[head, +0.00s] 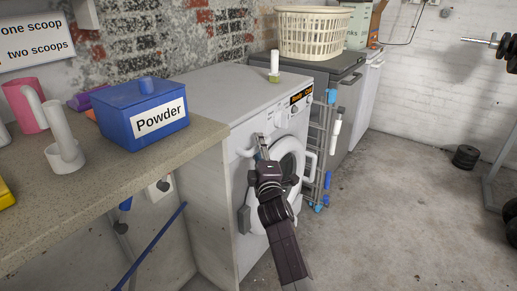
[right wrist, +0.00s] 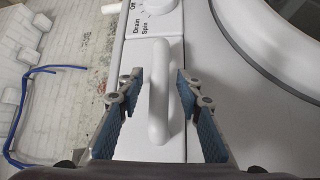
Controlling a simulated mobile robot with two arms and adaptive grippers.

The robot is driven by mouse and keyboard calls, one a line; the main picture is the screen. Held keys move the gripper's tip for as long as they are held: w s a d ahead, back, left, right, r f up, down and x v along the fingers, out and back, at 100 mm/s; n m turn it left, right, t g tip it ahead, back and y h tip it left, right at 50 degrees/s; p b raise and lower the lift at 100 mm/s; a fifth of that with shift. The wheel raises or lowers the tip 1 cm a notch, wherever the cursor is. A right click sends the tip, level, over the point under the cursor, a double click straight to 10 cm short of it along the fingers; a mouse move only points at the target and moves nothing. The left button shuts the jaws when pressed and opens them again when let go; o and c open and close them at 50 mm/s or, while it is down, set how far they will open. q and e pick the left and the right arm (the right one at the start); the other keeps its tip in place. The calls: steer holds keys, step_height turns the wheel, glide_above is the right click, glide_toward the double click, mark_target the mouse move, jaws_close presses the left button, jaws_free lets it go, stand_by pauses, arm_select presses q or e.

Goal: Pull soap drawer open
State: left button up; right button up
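The white washing machine (head: 222,98) stands beyond the counter's right end. Its soap drawer (right wrist: 134,60) is a narrow white front below the "Drain" and "Spin" lettering and looks flush with the panel. The drawer's upright white bar handle (right wrist: 159,92) fills the middle of the right wrist view. My right gripper (head: 262,147) is at the machine's front, left of the round door (head: 290,158). Its blue-padded fingers are open, one on each side of the handle, with visible gaps. The handle's contact with the drawer is partly hidden. My left gripper is in neither view.
The counter (head: 90,180) on the left holds a blue powder box (head: 130,110), a white cup and a pink jug. A drying rack (head: 322,150) leans right of the machine. A white bottle (head: 274,66) stands on top. The floor at right is mostly clear.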

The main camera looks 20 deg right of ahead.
steer(key=shift+c, duration=0.6)
jaws_close()
